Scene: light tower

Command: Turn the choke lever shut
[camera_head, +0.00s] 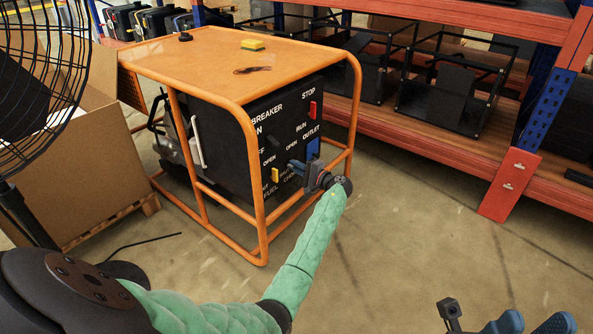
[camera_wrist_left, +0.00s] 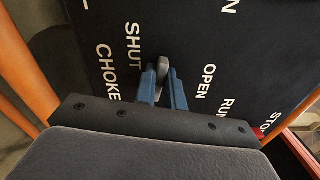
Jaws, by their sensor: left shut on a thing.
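The black generator panel (camera_head: 262,105) sits in an orange frame and carries white labels. My left gripper (camera_head: 296,166) reaches the panel's lower part, near the SHUT and CHOKE labels. In the left wrist view its two blue fingers (camera_wrist_left: 164,88) are closed around a small grey choke lever (camera_wrist_left: 163,68). The lever lies between the SHUT label (camera_wrist_left: 134,43) and the OPEN label (camera_wrist_left: 207,80); its lower part is hidden by the fingers. In the head view the gripper hides the lever. My right gripper (camera_head: 532,324) shows two blue fingers apart at the bottom edge, away from the panel.
A yellow switch (camera_head: 275,174), a blue outlet (camera_head: 313,149) and a red stop control (camera_head: 312,108) are on the same panel. The orange frame tube (camera_head: 257,180) stands close to my left arm. A shelf rack (camera_head: 510,185) is at right, with open floor before it.

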